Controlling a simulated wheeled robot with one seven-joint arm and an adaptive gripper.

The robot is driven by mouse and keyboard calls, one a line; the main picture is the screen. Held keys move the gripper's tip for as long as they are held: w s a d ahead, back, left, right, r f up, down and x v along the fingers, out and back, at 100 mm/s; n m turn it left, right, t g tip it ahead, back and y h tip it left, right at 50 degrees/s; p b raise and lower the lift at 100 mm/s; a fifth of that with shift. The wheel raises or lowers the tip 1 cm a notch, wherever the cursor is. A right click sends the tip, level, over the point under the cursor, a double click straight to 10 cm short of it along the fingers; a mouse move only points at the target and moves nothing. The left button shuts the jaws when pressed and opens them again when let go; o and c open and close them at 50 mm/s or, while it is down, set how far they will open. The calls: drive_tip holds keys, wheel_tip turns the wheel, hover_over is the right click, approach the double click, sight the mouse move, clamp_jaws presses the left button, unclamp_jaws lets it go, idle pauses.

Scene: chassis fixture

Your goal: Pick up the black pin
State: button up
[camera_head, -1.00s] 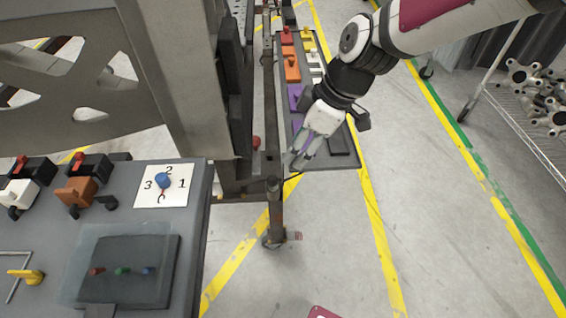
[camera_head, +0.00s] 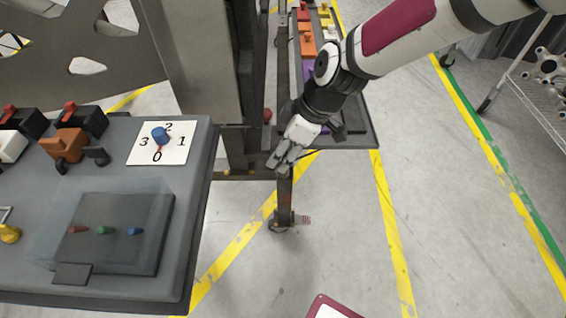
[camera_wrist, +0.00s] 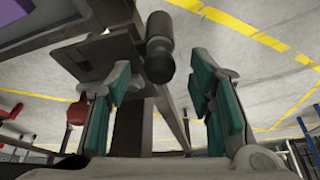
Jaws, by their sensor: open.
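My gripper (camera_head: 277,163) is open and empty, over the top of a dark metal post of the fixture. In the wrist view its two teal-padded fingers (camera_wrist: 170,95) stand wide apart. A black cylinder, which looks like the black pin (camera_wrist: 159,52), shows beyond and between the fingertips, attached to or standing against the grey fixture frame. The fingers do not touch it as far as I can see. In the head view my gripper hides the pin.
A panel (camera_head: 190,210) with a numbered dial (camera_head: 160,138) and switches stands at left. A shelf (camera_head: 362,137) with coloured blocks lies behind my arm. Open floor is at right.

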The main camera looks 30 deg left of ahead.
drive_tip(key=shift+a+f, duration=0.25)
drive_tip(key=shift+f, duration=0.45)
clamp_jaws()
drive_tip(key=shift+r, duration=0.1)
wheel_tip(320, 180, up, 7)
drive_tip(key=p, duration=0.3)
drive_tip(key=shift+r, duration=0.15)
drive_tip(key=w+d+p, duration=0.2)
drive_tip(key=d, duration=0.6)
drive_tip(key=w+d+p, duration=0.2)
drive_tip(key=w+d, duration=0.1)
drive_tip(key=d, duration=0.6)
drive_tip(key=shift+d+f, duration=0.15)
drive_tip(key=shift+f, duration=0.05)
